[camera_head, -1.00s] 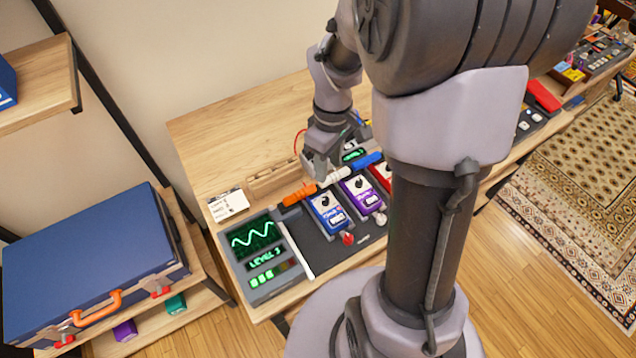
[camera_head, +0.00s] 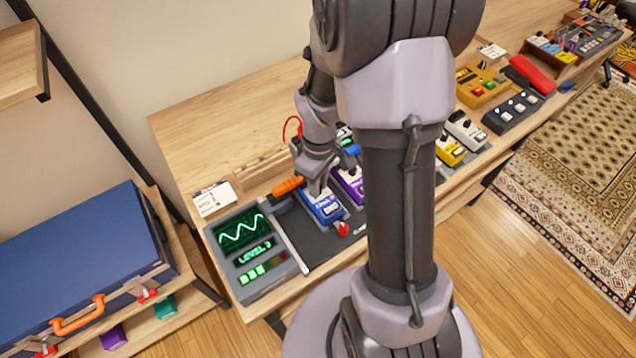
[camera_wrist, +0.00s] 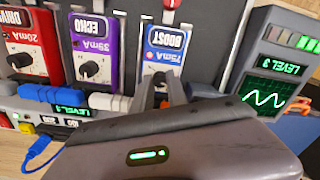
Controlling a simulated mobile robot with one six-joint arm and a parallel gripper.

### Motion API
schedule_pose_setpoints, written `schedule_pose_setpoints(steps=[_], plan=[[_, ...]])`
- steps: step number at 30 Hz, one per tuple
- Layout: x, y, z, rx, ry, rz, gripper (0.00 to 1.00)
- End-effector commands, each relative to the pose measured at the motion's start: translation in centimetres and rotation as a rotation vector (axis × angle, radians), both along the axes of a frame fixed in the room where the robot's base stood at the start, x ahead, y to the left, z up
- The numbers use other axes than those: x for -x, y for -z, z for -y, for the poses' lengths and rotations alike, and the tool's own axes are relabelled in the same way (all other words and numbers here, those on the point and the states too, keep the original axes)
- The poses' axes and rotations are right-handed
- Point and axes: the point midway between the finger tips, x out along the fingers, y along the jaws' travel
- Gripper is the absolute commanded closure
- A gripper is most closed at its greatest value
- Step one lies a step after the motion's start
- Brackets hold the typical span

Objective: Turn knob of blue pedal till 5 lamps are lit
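The blue pedal (camera_head: 326,209), labelled BOOST in the wrist view (camera_wrist: 165,37), lies on the dark board. My gripper (camera_head: 318,188) is right over its upper part and hides its knob in the head view. In the wrist view the gripper's two fingers (camera_wrist: 159,84) point at the pedal, apart, one on each side of the dark knob area. I cannot tell whether they touch the knob. The meter (camera_head: 251,250) left of the pedal shows a green wave, LEVEL 3, and 3 lit green bars; it also shows in the wrist view (camera_wrist: 285,75).
The purple ECHO pedal (camera_wrist: 93,52) stands close beside the blue one, with the red DRIVE pedal (camera_wrist: 27,45) beyond it. An orange plug (camera_head: 288,186) sits near the blue pedal's upper left corner. A label card (camera_head: 214,198) stands behind the meter.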

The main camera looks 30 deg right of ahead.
Motion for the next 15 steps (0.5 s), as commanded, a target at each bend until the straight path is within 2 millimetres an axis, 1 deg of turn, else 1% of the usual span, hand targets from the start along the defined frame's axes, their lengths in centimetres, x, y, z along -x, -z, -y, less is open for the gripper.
schedule_pose_setpoints(steps=[9,15], plan=[[-0.01,-0.01,0.00,0.000,0.008,0.000,1.00],[-0.01,-0.01,0.00,0.000,0.074,0.000,1.00]])
